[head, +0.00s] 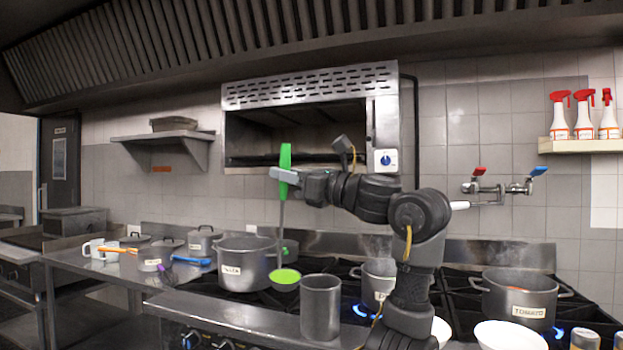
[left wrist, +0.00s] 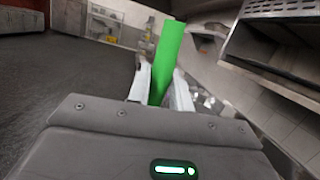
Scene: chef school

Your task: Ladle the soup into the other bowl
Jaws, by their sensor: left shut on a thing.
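My left gripper (head: 284,176) is shut on the green handle of a ladle (head: 285,155), held upright in the air. The green handle (left wrist: 167,60) also stands between the fingers in the left wrist view. The ladle's cup (head: 285,277) hangs low, in front of the stove pots, and looks green; I cannot tell whether that is soup. Two white bowls show at the bottom edge: one (head: 510,336) at the right, one (head: 441,329) partly hidden by my arm. Both are cut off, so their contents are unclear. My right gripper is out of view.
A tall metal cylinder (head: 320,308) stands just right of the ladle cup, and a large pot (head: 244,265) just left. A labelled pot (head: 515,300) sits on the right burners, near blue flames. Another pot (head: 378,280) stands behind my arm. Utensils and mugs (head: 95,248) lie far left.

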